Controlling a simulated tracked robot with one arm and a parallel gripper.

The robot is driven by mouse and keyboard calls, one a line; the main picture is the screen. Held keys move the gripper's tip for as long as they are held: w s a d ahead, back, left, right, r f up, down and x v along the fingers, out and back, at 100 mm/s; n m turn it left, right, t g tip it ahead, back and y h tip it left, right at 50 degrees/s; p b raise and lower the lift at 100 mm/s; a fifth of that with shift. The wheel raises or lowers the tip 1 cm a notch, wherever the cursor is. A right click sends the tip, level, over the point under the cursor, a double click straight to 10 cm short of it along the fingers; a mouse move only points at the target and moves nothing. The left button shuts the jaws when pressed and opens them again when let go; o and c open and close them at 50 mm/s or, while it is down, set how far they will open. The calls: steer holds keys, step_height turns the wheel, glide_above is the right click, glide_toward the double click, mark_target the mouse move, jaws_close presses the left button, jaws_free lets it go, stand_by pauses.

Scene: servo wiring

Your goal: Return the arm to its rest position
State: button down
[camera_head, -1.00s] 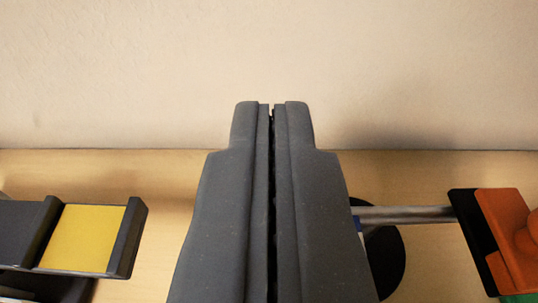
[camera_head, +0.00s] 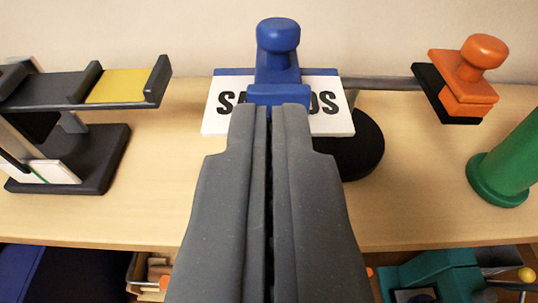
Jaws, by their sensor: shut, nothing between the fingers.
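My gripper (camera_head: 268,112) is in the lower middle of the head camera view, with its two grey fingers closed together and nothing between them. The fingertips overlap the lower edge of a white sign (camera_head: 218,112) with black letters, partly hidden behind them. A blue knobbed piece (camera_head: 278,45) sits at the middle of the sign. I cannot tell the distance between the fingertips and the sign.
A wooden shelf (camera_head: 120,215) carries a dark stand with a yellow pad (camera_head: 117,85) at left. At right are an orange knobbed block (camera_head: 470,75), a round black base (camera_head: 360,150) and a green cylinder (camera_head: 510,165). Below lie a teal object (camera_head: 435,275) and other items.

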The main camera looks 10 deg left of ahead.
steer(key=s+d+r+m+h, duration=0.2)
steer(key=s+d+h, duration=0.1)
steer(key=s+d, duration=0.8)
steer(key=shift+d+r+m+t, duration=0.2)
steer(key=shift+d+m+t, duration=0.1)
steer(key=shift+d, duration=0.5)
